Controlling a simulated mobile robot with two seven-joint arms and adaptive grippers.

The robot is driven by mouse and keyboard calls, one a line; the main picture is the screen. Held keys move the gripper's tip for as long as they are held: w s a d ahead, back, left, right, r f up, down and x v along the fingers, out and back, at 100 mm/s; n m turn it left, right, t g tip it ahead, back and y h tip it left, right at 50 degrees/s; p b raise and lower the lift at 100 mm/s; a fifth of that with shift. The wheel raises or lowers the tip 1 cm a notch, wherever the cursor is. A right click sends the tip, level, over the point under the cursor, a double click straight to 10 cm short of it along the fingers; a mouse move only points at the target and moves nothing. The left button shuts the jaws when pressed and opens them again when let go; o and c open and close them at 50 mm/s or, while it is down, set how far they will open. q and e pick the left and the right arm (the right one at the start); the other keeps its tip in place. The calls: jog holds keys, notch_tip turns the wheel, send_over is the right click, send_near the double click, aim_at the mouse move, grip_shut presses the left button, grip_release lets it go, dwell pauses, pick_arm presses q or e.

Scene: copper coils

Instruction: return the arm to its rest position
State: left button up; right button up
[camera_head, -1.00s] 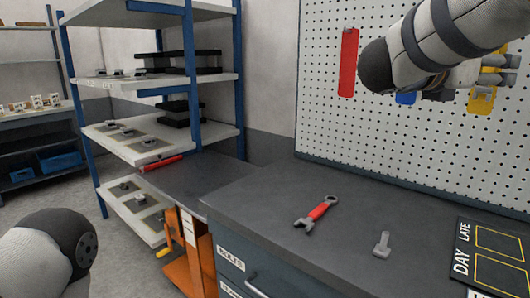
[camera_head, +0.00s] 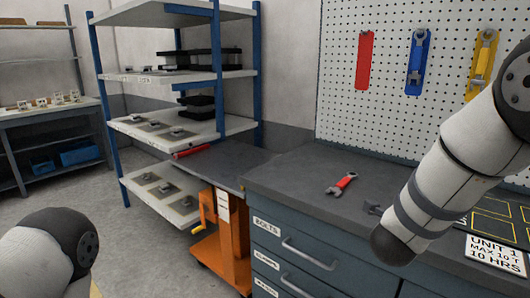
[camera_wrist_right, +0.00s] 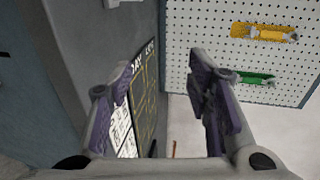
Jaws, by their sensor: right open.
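My right arm (camera_head: 440,190) comes in from the right in the head view, bent in front of the drawer cabinet. Its gripper is outside that view. In the right wrist view my right gripper (camera_wrist_right: 160,100) has its two purple-padded fingers wide apart with nothing between them. Beyond the fingers are the dark sign board, the pegboard and a pale floor or wall area. Part of my left arm (camera_head: 50,255) shows at the lower left of the head view; its gripper is not visible.
A red-handled wrench (camera_head: 342,184) and a small grey piece (camera_head: 373,208), partly hidden by my arm, lie on the dark cabinet top (camera_head: 290,175). The pegboard (camera_head: 390,110) holds red, blue and yellow tool holders. An orange cart (camera_head: 230,240) and shelf rack (camera_head: 180,130) stand left.

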jog(key=s+a+f+n+g+y, duration=0.25)
jog(key=s+f+n, duration=0.55)
jog(key=f, duration=0.4)
jog(key=s+a+f+n+g+y, duration=0.2)
jog(key=s+a+f+n+y, duration=0.15)
jog(key=s+f+n, duration=0.7)
jog(key=s+a+f+n+g+y, duration=0.1)
jog(key=s+f+n+g, duration=0.1)
jog(key=s, duration=0.7)
jog(key=s+a+f+n+g+y, duration=0.2)
jog(key=s+f+n+g, duration=0.1)
jog(key=s, duration=0.6)
jog(key=s+a+f+n+g+y, duration=0.1)
jog(key=s+a+f+n+g, duration=0.1)
jog(key=s, duration=0.6)
notch_tip(320, 180, down, 2)
jog(key=shift+s+n+g, duration=0.35)
jog(key=shift+s+g, duration=0.05)
jog(key=shift+g, duration=0.35)
